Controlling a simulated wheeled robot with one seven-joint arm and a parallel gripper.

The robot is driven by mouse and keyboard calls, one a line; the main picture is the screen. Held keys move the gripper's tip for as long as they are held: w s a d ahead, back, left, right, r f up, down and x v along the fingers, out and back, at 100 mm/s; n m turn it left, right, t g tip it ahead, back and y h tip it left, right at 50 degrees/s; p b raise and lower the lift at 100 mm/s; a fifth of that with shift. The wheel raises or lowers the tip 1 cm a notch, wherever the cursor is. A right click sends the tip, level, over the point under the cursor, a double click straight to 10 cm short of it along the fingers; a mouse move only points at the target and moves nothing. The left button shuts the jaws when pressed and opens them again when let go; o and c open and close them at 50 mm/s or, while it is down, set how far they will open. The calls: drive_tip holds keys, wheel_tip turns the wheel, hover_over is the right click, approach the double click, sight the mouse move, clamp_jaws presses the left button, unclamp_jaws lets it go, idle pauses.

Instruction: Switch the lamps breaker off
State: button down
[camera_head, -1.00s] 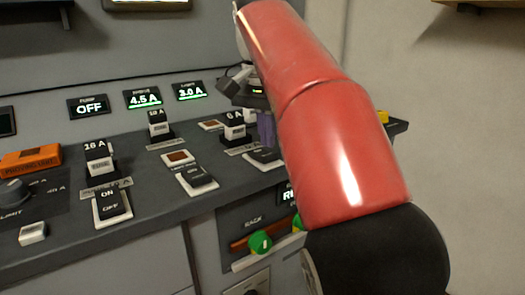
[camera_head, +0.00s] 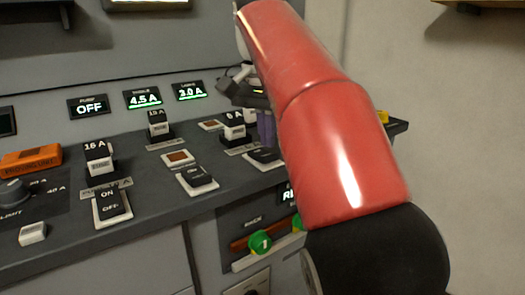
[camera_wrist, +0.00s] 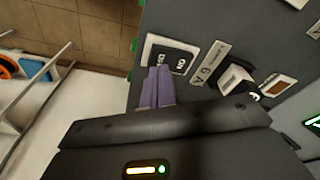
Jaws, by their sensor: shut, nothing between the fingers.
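The lamps breaker (camera_head: 264,157) is the rightmost dark rocker on a white base, partly behind my arm in the head view. The wrist view also shows this rocker (camera_wrist: 181,60), with white lettering; part of it is hidden by my fingers. The display labelled lamps (camera_head: 190,91) reads 3.0 A with a green bar. My gripper (camera_head: 266,142) has purple fingers, shut and empty, pointing down at the rocker. In the wrist view my fingertips (camera_wrist: 158,70) overlap one end of the rocker; I cannot tell whether they touch it.
A middle rocker (camera_head: 197,178) and a left ON/OFF rocker (camera_head: 111,203) sit on the same sloped desk. Block-shaped 6 A (camera_head: 234,129) and 16 A (camera_head: 99,158) parts stand up nearby. An orange box (camera_head: 31,160) and a knob (camera_head: 14,191) are far left. Green-knobbed handles (camera_head: 260,242) are below.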

sight(267, 154)
drive_tip(key=shift+f+b, duration=0.75)
drive_tip(key=shift+f, duration=0.15)
idle(0.6)
drive_tip(key=shift+r, duration=0.1)
wheel_tip(267, 154, up, 5)
drive_tip(key=p, duration=0.5)
drive_tip(key=shift+r, duration=0.95)
drive_tip(key=shift+d, duration=0.1)
